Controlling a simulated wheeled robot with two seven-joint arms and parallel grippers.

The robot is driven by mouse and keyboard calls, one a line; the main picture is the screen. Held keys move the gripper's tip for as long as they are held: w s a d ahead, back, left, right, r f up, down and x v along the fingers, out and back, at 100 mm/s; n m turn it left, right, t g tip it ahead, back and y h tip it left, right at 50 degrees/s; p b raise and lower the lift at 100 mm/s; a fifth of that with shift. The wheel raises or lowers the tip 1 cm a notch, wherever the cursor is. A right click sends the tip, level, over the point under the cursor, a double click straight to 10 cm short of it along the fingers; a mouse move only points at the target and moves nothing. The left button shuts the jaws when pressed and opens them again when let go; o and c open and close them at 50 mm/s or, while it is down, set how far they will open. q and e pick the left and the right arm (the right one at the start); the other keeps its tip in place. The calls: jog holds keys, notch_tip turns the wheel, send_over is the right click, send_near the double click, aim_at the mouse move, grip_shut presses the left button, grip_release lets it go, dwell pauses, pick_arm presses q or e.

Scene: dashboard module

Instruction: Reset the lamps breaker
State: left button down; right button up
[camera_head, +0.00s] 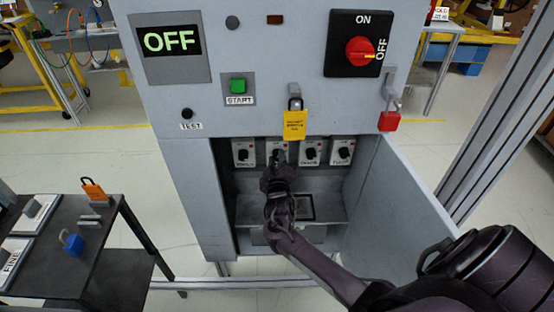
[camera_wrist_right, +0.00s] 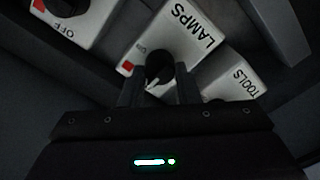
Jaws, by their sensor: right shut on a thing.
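The lamps breaker (camera_wrist_right: 187,37) is a white block lettered LAMPS, with a black knob (camera_wrist_right: 158,66) and a small red mark in the right wrist view. My right gripper (camera_wrist_right: 158,88) is shut on this knob, one finger on each side. In the head view my right gripper (camera_head: 277,163) reaches into the open cabinet (camera_head: 215,190) at the second breaker from the left (camera_head: 271,146), mostly hiding its knob. My left gripper is not in view.
The tools breaker (camera_wrist_right: 233,95) and one marked OFF (camera_wrist_right: 72,22) flank it. The open door (camera_head: 415,205) stands right of my forearm. Above are an OFF display (camera_head: 168,42), a green start button (camera_head: 238,86), a yellow-tagged padlock (camera_head: 295,124) and a red padlock (camera_head: 389,121).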

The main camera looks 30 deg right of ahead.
jog(key=o, duration=1)
jog(key=v, duration=0.7)
jog(key=shift+s+a, duration=0.2)
jog(key=shift+s, duration=0.15)
jog(key=shift+f, duration=0.1)
